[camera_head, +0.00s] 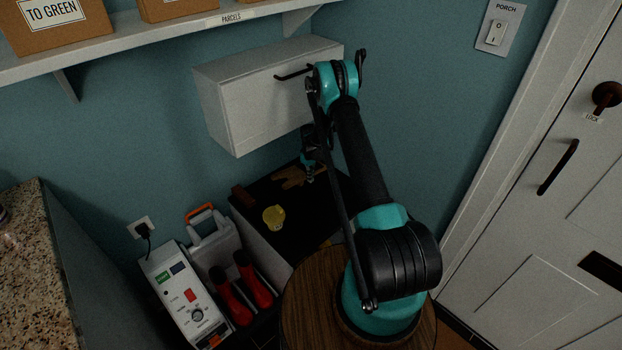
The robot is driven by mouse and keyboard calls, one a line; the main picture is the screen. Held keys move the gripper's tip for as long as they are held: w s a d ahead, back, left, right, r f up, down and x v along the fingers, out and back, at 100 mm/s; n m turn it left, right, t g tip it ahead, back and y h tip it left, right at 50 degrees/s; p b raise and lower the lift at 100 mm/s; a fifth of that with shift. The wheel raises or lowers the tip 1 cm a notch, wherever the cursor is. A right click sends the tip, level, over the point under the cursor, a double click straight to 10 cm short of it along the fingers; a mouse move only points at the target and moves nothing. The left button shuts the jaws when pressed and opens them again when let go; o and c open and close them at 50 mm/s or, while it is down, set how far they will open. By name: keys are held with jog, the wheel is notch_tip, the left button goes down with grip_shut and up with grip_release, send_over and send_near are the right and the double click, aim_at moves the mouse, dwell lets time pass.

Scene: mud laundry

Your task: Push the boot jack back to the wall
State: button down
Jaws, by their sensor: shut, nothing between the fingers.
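A flat tan-brown piece with a forked outline (290,179), probably the boot jack, lies on the black top of a low cabinet (318,214), towards the back wall. It is small and dim, so I cannot be sure of its shape. My gripper (310,178) points down at its right end, shut and empty. I cannot tell whether the fingertips touch it. My arm hides the right part of the black top. The blue wall (175,120) rises behind.
A yellow item (273,218) and a dark red-brown block (243,196) lie on the same top. A white wall cabinet (262,95) hangs above. Red boots (243,285), a white case (212,245) and a white device (190,303) stand to the left. A white door (545,240) is right.

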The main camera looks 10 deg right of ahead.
aim_at(303, 173)
jog(key=shift+w+a, duration=1.45)
jog(key=shift+w, duration=0.15)
